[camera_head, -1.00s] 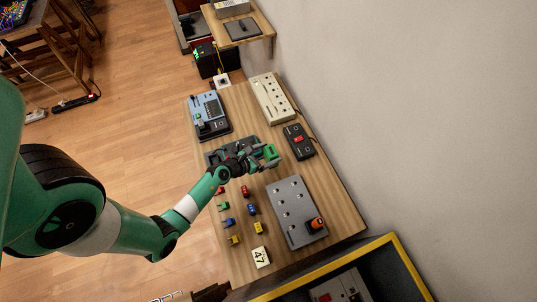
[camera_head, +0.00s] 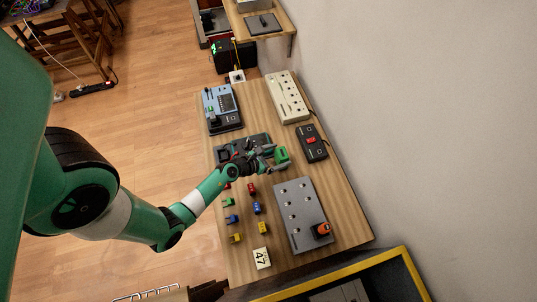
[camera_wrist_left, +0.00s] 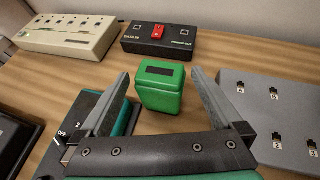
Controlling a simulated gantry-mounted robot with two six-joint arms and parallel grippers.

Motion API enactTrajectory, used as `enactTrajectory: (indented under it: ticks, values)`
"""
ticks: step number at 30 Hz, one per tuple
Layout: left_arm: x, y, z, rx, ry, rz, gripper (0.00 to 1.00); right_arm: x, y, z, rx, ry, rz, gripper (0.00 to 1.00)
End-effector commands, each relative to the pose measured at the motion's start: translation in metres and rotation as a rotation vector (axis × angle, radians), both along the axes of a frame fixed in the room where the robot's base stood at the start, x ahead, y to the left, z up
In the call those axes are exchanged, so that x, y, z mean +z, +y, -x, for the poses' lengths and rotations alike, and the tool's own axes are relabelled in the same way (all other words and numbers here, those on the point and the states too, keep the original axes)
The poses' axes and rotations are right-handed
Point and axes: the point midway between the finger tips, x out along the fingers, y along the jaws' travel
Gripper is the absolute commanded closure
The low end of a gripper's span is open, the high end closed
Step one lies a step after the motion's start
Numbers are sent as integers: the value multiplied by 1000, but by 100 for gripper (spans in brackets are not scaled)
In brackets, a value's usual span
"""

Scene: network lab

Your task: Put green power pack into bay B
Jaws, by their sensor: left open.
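The green power pack (camera_head: 282,156) stands upright on the wooden table, right of my left gripper (camera_head: 270,158) in the head view. In the left wrist view the pack (camera_wrist_left: 162,85) shows a dark strip on top. My left gripper (camera_wrist_left: 160,82) is open there, one finger on each side of the pack, with a gap visible on both sides. A dark tray-like unit (camera_head: 222,154) lies partly under my left gripper and arm; its slots are hidden. I cannot read any bay B label. My right gripper is not in view.
A black box with a red switch (camera_head: 312,143) stands just beyond the pack, and a beige strip (camera_head: 288,97) behind it. A grey socket plate (camera_head: 298,205) with an orange knob is nearer. Small coloured plugs (camera_head: 257,208) and a "47" card (camera_head: 262,258) lie in front. A blue device (camera_head: 222,108) is behind left.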

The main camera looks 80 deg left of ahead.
Motion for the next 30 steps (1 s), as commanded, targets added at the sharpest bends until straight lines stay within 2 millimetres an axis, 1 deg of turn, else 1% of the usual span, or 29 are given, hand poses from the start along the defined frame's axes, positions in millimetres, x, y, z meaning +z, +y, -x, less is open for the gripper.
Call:
enactTrajectory:
  ticks: [3,9,12,15,19,30]
  values:
    - [14,-7,21,4,2,2,0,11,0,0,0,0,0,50]
    - [36,-20,63,8,1,3,0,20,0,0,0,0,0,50]
    - [45,-26,80,8,1,3,0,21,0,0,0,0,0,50]
    - [51,-30,90,6,1,1,0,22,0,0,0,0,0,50]
    - [54,-32,94,2,0,-1,0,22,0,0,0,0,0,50]
    - [56,-31,92,3,-7,-2,0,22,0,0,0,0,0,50]
